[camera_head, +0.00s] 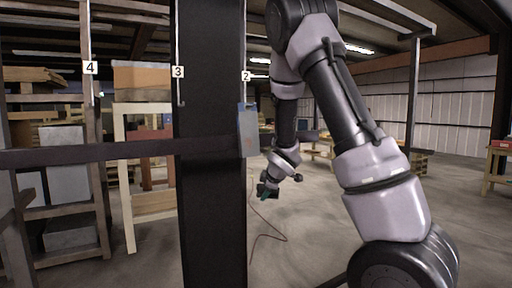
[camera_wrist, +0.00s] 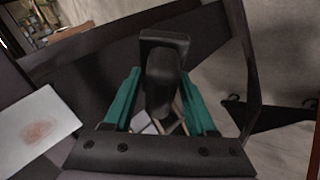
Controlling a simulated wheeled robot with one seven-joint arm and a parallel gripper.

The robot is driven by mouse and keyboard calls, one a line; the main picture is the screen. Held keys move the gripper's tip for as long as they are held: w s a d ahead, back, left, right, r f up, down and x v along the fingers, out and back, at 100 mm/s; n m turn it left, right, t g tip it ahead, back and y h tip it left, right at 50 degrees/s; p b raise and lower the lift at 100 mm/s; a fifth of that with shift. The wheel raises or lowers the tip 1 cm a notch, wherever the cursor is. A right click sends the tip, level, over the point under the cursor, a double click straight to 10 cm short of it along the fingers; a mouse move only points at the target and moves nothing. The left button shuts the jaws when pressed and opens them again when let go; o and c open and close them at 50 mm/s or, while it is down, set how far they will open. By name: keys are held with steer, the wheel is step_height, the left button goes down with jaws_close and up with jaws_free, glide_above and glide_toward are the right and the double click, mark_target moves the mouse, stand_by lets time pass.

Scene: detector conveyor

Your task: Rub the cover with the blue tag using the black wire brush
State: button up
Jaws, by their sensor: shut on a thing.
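My gripper (camera_head: 268,190) hangs low right of the dark post in the head view. In the wrist view its teal fingers (camera_wrist: 163,100) are shut on a black object, which looks like the handle of the black wire brush (camera_wrist: 163,62); no bristles can be made out. A grey-blue cover (camera_head: 249,132) with a reddish-brown patch is on the right side of the post, above and left of my gripper. A pale panel with a similar patch, likely this cover (camera_wrist: 32,138), shows at the left of the wrist view, apart from the brush. I cannot make out a blue tag clearly.
The dark post (camera_head: 211,215) and a dark horizontal bar (camera_head: 90,153) stand close in front. Number plates 4 (camera_head: 90,68), 3 (camera_head: 178,72) and 2 (camera_head: 246,76) hang along the top. A thin reddish cable (camera_head: 268,222) trails across the floor. Shelving (camera_head: 65,211) fills the left.

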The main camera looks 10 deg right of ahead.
steer(key=r+n+t+y, duration=0.1)
steer(key=r+n, duration=0.1)
steer(key=w+a+r+n+t+y, duration=0.1)
steer(key=r+n+y, duration=0.1)
steer(key=r, duration=0.1)
steer(key=r+n+y, duration=0.2)
steer(key=r, duration=0.1)
steer(key=shift+w+a+r+t, duration=0.2)
steer(key=shift+w+t, duration=0.05)
steer(key=shift+t, duration=0.15)
step_height(320, 180, up, 8)
steer(key=a+n+y, duration=0.2)
steer(key=n+y, duration=0.3)
steer(key=shift+w+a+f, duration=0.1)
steer(key=shift+w+a, duration=0.2)
steer(key=shift+w, duration=0.5)
steer(key=shift+w+a, duration=0.35)
steer(key=shift+w, duration=0.5)
steer(key=shift+w+a+f, duration=0.1)
steer(key=shift+w+a, duration=0.2)
steer(key=shift+w, duration=0.5)
steer(key=shift+w+a, duration=0.3)
steer(key=shift+w, duration=0.6)
steer(key=shift+w+d, duration=0.25)
steer(key=shift+d, duration=0.7)
steer(key=shift+w+d, duration=0.25)
steer(key=shift+d, duration=0.65)
steer(key=shift+w, duration=0.15)
